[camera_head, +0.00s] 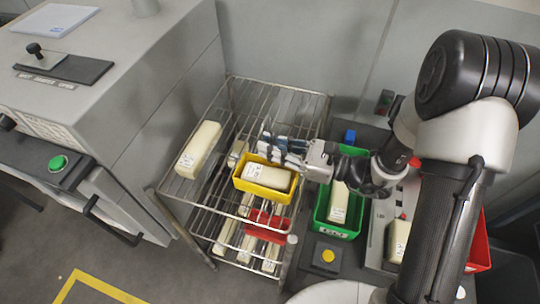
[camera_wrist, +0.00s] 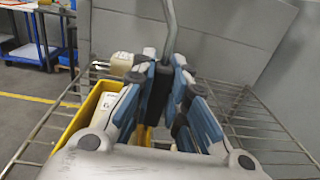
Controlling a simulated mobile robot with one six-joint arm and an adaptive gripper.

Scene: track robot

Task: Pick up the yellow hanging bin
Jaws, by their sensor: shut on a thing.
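The yellow hanging bin (camera_head: 243,184) sits at the right part of the wire rack's top level in the head view, with a cream block (camera_head: 267,176) lying inside it. In the wrist view the bin (camera_wrist: 88,112) shows behind and left of the blue-padded fingers (camera_wrist: 160,95). The fingers hide much of the bin there. I cannot tell whether the bin rests on the wires or is slightly above them.
The wire rack (camera_head: 172,187) holds another cream block (camera_head: 199,149) on top, with a red bin and more blocks below. A green bin (camera_head: 320,213) stands close on the right. A grey machine (camera_head: 150,100) is on the left; a wall stands behind.

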